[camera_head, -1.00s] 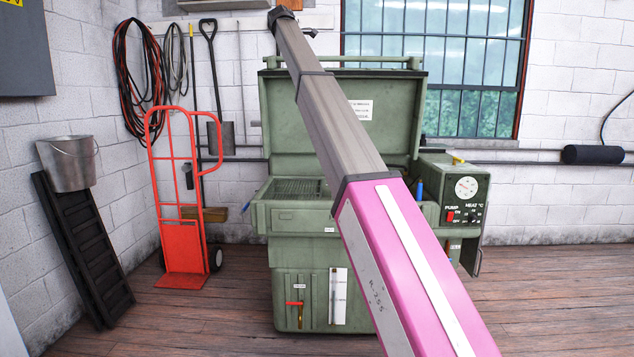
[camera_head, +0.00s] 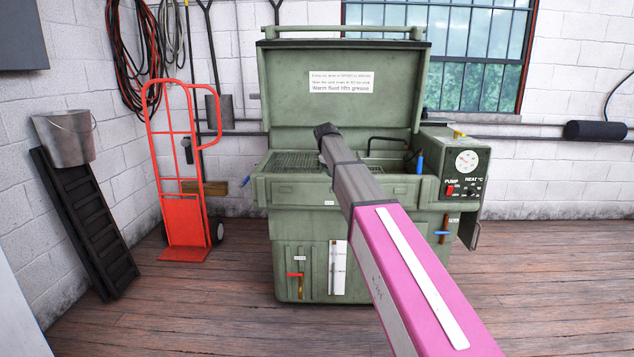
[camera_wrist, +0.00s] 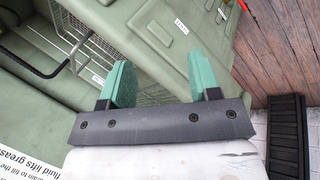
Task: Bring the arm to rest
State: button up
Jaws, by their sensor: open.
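My arm, with a pink link and grey links, reaches forward from the lower right in the head view toward the green parts washer (camera_head: 300,225). The washer's lid (camera_head: 290,85) stands raised. My gripper shows in the wrist view (camera_wrist: 158,82), with its two green fingers apart and nothing between them. Behind the fingers in that view are the washer's wire basket (camera_wrist: 95,45) and green rim. In the head view the gripper is hidden behind the arm's dark end.
A red hand truck (camera_head: 183,190) stands left of the washer. A metal bucket (camera_head: 66,138) and a black ramp (camera_head: 88,225) are by the left wall. A control box (camera_head: 455,175) is on the washer's right. Wooden floor is clear on the right.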

jog(key=s+d+f+m+g+y, duration=0.15)
jog(key=s+d+f, duration=0.25)
jog(key=s+f, duration=0.7)
jog(key=s+d+f+m+g, duration=0.1)
jog(key=s+d+f+m, duration=0.25)
jog(key=s+f, duration=0.7)
jog(key=s+d+f+m+g, duration=0.1)
jog(key=s+d+f+m, duration=0.1)
jog(key=s+f, duration=0.5)
jog(key=s+d+f+m+g+y, duration=0.1)
jog(key=s+d+f+m, duration=0.1)
jog(key=s+f, duration=0.5)
jog(key=s, duration=0.5)
jog(key=shift+s, duration=0.15)
jog(key=shift+y, duration=0.25)
